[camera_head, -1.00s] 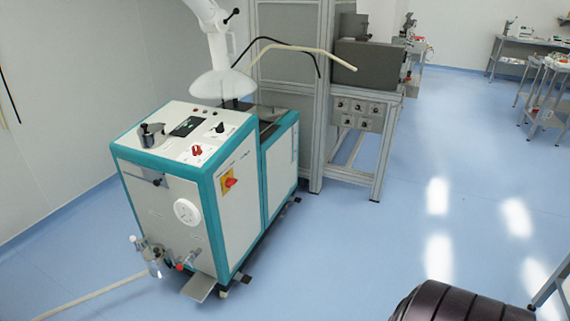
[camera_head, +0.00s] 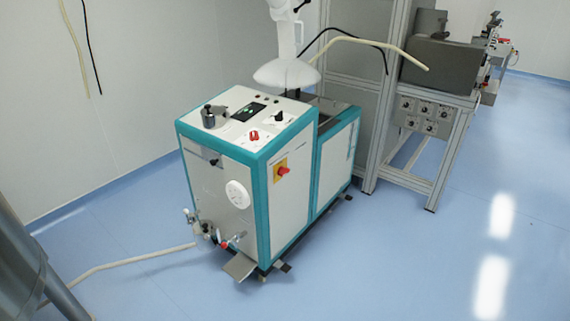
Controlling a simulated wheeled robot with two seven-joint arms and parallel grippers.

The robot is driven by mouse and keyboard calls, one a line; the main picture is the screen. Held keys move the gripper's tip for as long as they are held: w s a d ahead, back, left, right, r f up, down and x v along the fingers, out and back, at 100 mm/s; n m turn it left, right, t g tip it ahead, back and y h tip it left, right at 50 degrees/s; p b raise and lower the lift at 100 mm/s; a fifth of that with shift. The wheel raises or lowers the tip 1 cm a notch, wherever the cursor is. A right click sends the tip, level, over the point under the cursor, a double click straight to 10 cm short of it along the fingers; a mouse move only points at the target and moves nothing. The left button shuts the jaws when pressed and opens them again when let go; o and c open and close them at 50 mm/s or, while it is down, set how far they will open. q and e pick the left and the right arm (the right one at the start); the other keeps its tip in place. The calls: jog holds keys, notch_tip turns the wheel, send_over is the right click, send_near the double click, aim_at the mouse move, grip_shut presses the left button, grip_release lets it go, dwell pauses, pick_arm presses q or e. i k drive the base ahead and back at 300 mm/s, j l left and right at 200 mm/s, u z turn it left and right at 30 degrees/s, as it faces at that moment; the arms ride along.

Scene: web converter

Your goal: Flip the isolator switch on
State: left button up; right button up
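The isolator switch (camera_head: 282,170) is a red knob on a yellow plate. It sits on the right-hand side panel of a white and teal machine (camera_head: 235,150), near the top front corner. The knob is too small to tell its setting for sure. A second red knob (camera_head: 254,135) is on the machine's top panel. Neither of my grippers is in view, and nothing covers the switch.
A pale hose (camera_head: 130,262) runs along the floor from the machine's front to the left. A dark grey body (camera_head: 22,275) fills the lower left edge. A metal frame with a switch box (camera_head: 422,117) stands behind right. The floor in front and to the right is clear.

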aim_at(283, 171)
jog(key=i+l+u, duration=0.55)
jog(key=i+l, duration=0.2)
jog(key=i+l+u, duration=0.25)
jog(key=l, duration=0.2)
jog(key=i+l+u, duration=0.25)
jog(key=l, duration=0.3)
jog(key=i+j, duration=0.05)
jog(key=i, duration=0.05)
